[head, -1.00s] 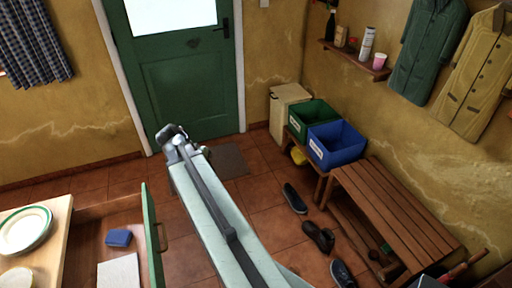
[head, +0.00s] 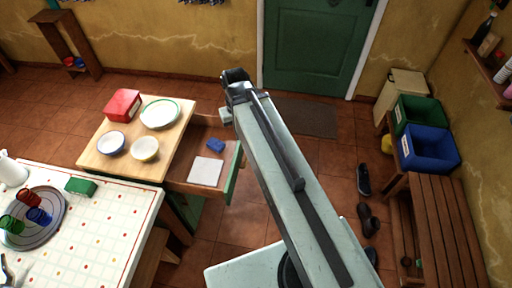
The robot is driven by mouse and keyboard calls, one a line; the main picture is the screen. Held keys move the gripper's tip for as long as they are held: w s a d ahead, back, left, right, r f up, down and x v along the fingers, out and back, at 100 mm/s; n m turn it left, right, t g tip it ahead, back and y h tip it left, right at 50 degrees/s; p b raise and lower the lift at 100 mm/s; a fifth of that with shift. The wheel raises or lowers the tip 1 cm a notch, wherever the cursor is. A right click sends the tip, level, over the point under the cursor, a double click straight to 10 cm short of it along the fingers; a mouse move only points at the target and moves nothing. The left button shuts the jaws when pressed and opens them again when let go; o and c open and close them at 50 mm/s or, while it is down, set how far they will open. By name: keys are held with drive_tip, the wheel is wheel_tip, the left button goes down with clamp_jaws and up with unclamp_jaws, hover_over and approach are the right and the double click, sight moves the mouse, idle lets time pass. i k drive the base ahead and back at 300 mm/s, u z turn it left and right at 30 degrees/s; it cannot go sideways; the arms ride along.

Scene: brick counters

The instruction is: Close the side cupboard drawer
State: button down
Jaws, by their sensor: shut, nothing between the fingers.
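The side cupboard (head: 113,153) has a wooden top and stands left of my arm. Its drawer (head: 179,182) is pulled out to the right, with a green front (head: 235,173) seen nearly edge-on. A blue item (head: 216,145) and a white flat item (head: 206,171) lie inside the drawer. My gripper (head: 229,95) is shut and empty. In the picture it appears beyond the far end of the drawer front; I cannot tell if they touch. My arm hides part of the floor beside the drawer.
A red box (head: 123,105), a plate (head: 160,114) and two bowls stand on the cupboard. A table with a checked cloth (head: 110,228) is at the lower left. A bench (head: 450,225), blue crate (head: 430,150) and shoes are at right. Floor beyond the cupboard is clear.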

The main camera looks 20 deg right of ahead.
sight(200, 128)
drive_tip(key=z, duration=0.05)
drive_tip(key=k, duration=0.1)
drive_tip(key=u, duration=0.6)
drive_tip(key=i, duration=0.7)
drive_tip(key=u, duration=0.35)
